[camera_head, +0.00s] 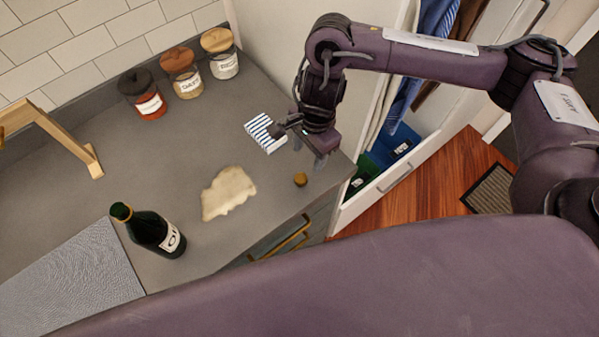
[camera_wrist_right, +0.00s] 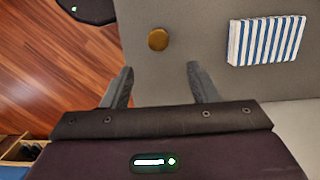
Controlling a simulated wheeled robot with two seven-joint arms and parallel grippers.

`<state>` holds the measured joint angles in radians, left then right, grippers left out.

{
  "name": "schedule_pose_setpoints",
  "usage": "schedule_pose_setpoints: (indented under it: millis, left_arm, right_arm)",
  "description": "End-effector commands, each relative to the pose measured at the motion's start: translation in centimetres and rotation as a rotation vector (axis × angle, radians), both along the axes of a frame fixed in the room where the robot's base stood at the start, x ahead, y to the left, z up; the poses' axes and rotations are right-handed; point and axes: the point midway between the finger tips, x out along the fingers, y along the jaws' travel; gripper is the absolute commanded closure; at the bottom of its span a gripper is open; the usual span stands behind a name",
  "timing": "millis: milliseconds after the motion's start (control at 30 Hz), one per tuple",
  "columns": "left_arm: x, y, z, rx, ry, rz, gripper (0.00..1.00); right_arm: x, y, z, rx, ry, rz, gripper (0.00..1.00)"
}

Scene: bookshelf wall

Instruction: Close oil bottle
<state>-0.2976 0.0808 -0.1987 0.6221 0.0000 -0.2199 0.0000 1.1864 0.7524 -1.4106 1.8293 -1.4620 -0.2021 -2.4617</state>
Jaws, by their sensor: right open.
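A dark green oil bottle (camera_head: 156,232) with a white label stands uncapped-looking on the grey counter, its neck tan at the top. A small round brown cork-like cap (camera_head: 300,179) lies near the counter's front right edge. It also shows in the right wrist view (camera_wrist_right: 158,39), just beyond the fingers and left of the middle between them. My right gripper (camera_head: 304,147) is open and empty above the counter, behind the cap in the head view. Its two fingers (camera_wrist_right: 160,85) are spread apart in the right wrist view. My left gripper is not in view.
A blue-and-white striped item (camera_head: 265,133) lies close to my right gripper. A pale cloth-like patch (camera_head: 228,192) lies between bottle and cap. Lidded jars (camera_head: 188,79) stand at the back, a wooden stand (camera_head: 60,137) at left.

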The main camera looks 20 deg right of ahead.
Motion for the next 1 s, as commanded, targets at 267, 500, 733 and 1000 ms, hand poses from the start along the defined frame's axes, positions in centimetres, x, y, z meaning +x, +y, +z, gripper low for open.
schedule_pose_setpoints:
  millis: [267, 500, 733, 1000]
  left_arm:
    - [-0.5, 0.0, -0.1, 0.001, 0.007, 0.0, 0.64]
    - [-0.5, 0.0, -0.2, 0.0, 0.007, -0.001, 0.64]
    - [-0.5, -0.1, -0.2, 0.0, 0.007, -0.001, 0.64]
    - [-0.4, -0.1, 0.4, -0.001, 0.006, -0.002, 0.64]
  right_arm:
    - [0.0, 0.1, -0.2, 0.002, 0.001, -0.001, 0.46]
    - [-0.2, 0.5, -2.3, 0.004, 0.001, -0.003, 0.46]
    - [-0.1, 0.5, -2.6, 0.002, -0.002, -0.002, 0.46]
    - [-0.4, 0.9, -3.3, 0.003, 0.003, -0.002, 0.46]
